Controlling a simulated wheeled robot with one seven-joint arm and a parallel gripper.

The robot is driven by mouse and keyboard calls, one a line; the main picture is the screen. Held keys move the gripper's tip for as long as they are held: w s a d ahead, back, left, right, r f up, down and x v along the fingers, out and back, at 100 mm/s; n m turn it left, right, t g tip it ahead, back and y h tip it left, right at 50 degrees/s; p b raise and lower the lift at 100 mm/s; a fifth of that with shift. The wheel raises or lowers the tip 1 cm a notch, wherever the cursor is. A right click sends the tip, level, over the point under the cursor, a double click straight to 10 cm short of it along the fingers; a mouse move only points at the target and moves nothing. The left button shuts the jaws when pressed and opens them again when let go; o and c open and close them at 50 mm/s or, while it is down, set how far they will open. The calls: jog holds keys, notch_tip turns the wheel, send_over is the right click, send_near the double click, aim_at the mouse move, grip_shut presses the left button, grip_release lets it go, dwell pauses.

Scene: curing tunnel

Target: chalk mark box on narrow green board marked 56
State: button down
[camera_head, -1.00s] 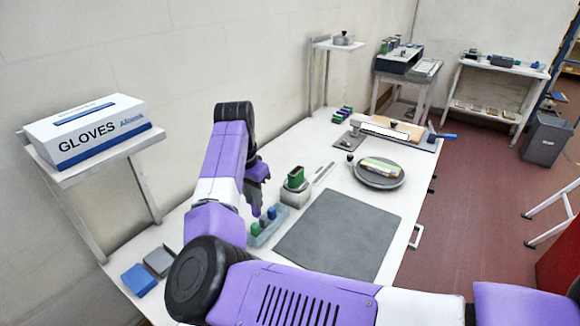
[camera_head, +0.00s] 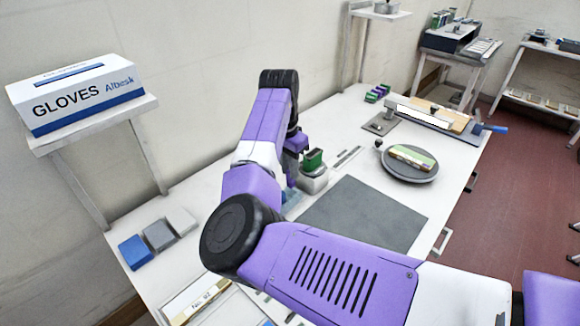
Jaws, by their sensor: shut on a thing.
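A narrow board (camera_head: 412,157) with a green strip and a pale strip lies on the round grey turntable (camera_head: 422,178); its number is too small to read. My gripper (camera_head: 291,180) points down over the small pale-blue rack (camera_head: 293,202). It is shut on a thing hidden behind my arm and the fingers. The rack and its blocks are mostly hidden too. A green-topped block (camera_head: 313,159) stands on a white holder (camera_head: 313,182) just right of my gripper. I see no chalk box on the board.
A grey mat (camera_head: 365,215) lies clear in mid-table. Blue, grey and white pads (camera_head: 159,236) lie at left, and a labelled board (camera_head: 196,297) lies in front. A glove box (camera_head: 75,95) stands on a shelf. A blue-handled device (camera_head: 435,116) stands behind the turntable.

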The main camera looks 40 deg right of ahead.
jog(key=shift+f+b, duration=0.45)
jog(key=shift+f, duration=0.4)
jog(key=shift+a+p, duration=0.1)
jog(key=shift+p, duration=0.65)
dwell(0.4)
jog(key=shift+f+b, duration=0.3)
jog(key=shift+f, duration=0.45)
dwell(0.4)
jog(key=shift+f, duration=0.35)
jog(key=c, duration=1.3)
grip_release()
jog(key=shift+o, duration=0.2)
